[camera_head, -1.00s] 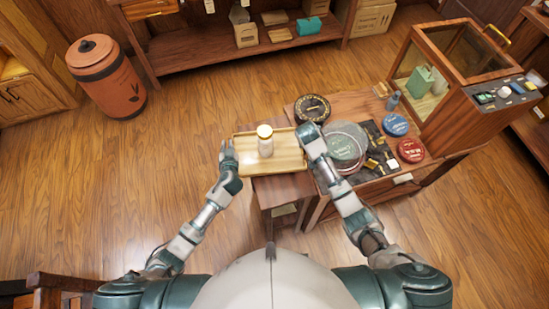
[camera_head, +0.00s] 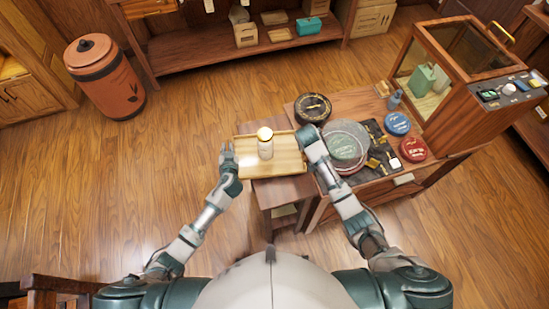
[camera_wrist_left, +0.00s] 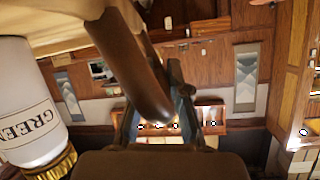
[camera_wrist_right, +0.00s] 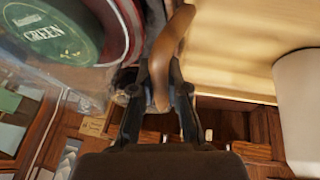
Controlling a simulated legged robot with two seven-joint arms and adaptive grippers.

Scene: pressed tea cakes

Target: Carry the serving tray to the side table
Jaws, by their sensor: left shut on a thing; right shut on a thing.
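The serving tray (camera_head: 290,163) is pale wood and holds a white jar with a gold lid (camera_head: 265,147). My left gripper (camera_head: 228,153) is shut on its left brown handle (camera_wrist_left: 128,60); my right gripper (camera_head: 307,136) is shut on its right handle (camera_wrist_right: 165,70). The tray looks level and overlaps a small dark wooden side table (camera_head: 282,192), whose near part shows below it. I cannot tell whether the tray touches this table. The jar's label reads "GREEN" in the left wrist view (camera_wrist_left: 25,105).
A larger table to the right bears a green round tin (camera_head: 345,146), a black round tin (camera_head: 312,107), blue and red tins (camera_head: 413,149) and a glass-topped case (camera_head: 460,60). An orange canister (camera_head: 105,80) stands far left.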

